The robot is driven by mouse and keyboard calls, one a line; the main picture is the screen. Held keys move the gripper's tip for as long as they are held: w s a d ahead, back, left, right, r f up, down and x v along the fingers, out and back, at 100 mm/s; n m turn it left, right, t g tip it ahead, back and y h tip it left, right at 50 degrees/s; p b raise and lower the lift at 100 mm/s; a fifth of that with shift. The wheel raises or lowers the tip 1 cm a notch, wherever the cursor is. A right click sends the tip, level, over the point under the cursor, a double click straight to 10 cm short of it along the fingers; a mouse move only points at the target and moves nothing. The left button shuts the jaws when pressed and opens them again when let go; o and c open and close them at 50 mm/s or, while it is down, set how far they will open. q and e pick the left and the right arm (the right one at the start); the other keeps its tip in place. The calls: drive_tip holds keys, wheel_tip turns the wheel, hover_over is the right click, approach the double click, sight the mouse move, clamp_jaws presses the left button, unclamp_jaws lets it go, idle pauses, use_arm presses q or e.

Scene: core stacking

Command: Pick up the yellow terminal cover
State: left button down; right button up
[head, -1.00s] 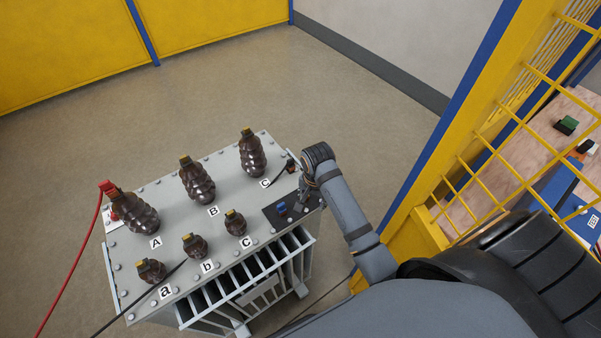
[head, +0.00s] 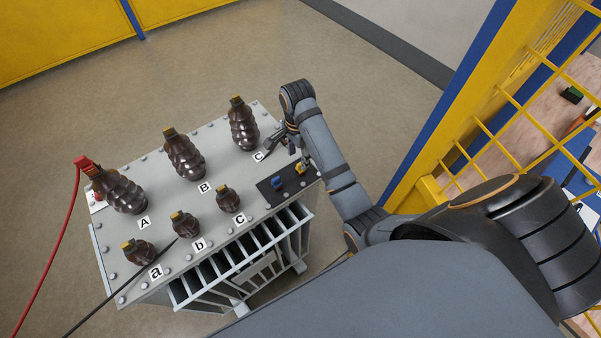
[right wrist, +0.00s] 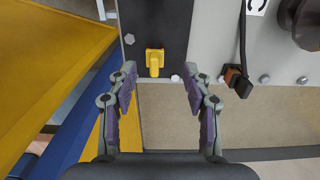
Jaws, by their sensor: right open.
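The yellow terminal cover (head: 300,169) stands on the black pad (head: 267,192) at the right end of the grey transformer top, beside a blue piece (head: 277,183). In the right wrist view the yellow cover (right wrist: 154,62) lies ahead of my fingertips, about midway between them and not touched. My right gripper (head: 287,148) is open and empty above the pad's far side; its two spread fingers also show in the right wrist view (right wrist: 160,80). My left gripper is not in view.
Brown ribbed insulators (head: 184,157) with yellowish tops stand in two rows on the transformer (head: 160,195), labelled A, B, C and a, b, c. A red clamp (head: 83,163) with a red cable sits at left. A black cable (head: 120,287) crosses the front. Yellow mesh fencing (head: 480,145) stands right.

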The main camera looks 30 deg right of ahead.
drive_tip(key=f+b, duration=0.2)
drive_tip(key=f, duration=0.1)
drive_tip(key=f+b, duration=0.1)
drive_tip(key=b, duration=0.1)
drive_tip(key=shift+s+d+f, duration=0.25)
drive_tip(key=shift+s+f, duration=0.1)
drive_tip(key=shift+s, duration=0.05)
drive_tip(key=shift+f, duration=0.3)
drive_tip(key=shift+w+r, duration=0.1)
clamp_jaws()
